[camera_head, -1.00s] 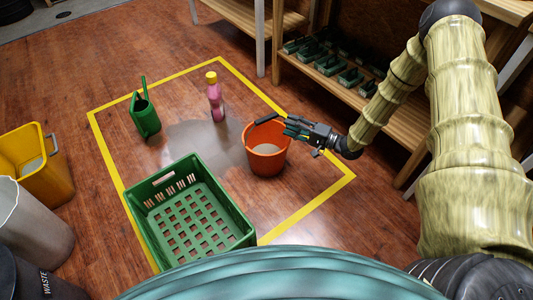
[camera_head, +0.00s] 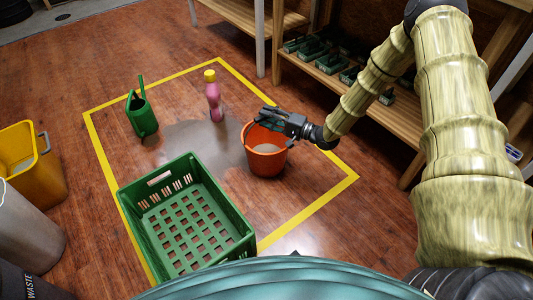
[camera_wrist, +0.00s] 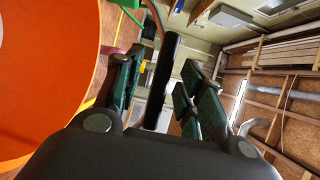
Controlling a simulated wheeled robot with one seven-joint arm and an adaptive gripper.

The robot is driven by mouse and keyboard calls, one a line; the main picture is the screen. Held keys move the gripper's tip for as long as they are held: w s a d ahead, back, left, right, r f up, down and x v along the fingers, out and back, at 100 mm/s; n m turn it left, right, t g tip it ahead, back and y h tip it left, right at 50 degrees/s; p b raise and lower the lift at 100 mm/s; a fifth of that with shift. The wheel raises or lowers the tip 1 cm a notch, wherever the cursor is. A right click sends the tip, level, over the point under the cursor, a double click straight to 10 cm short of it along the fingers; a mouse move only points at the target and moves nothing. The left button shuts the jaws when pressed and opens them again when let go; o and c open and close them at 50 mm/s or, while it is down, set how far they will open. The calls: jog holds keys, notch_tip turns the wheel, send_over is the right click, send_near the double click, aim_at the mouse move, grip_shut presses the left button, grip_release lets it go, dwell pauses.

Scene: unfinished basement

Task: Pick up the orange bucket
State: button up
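The orange bucket (camera_head: 266,160) stands upright on the floor inside the yellow-taped area, with something greyish inside it. My gripper (camera_head: 264,116) is at the bucket's upper rim, reaching in from the right. In the wrist view the bucket (camera_wrist: 45,75) fills the left side. My gripper's fingers (camera_wrist: 165,70) stand apart there, with the bucket's dark handle grip (camera_wrist: 161,85) between them. Gaps show between the grip and the fingers. In the head view my gripper hides most of the handle.
A green crate (camera_head: 243,232) stands left of and nearer than the bucket. A pink bottle (camera_head: 213,100) and a green watering can (camera_head: 142,118) stand behind and left. A wooden shelf (camera_head: 395,125) with small trays is at the right. Several bins, including a yellow one (camera_head: 45,180), stand far left.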

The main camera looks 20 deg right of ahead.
jog(key=shift+w+a, duration=0.25)
jog(key=shift+w, duration=0.05)
jog(key=shift+c, duration=0.3)
grip_shut()
jog(key=shift+r, duration=0.15)
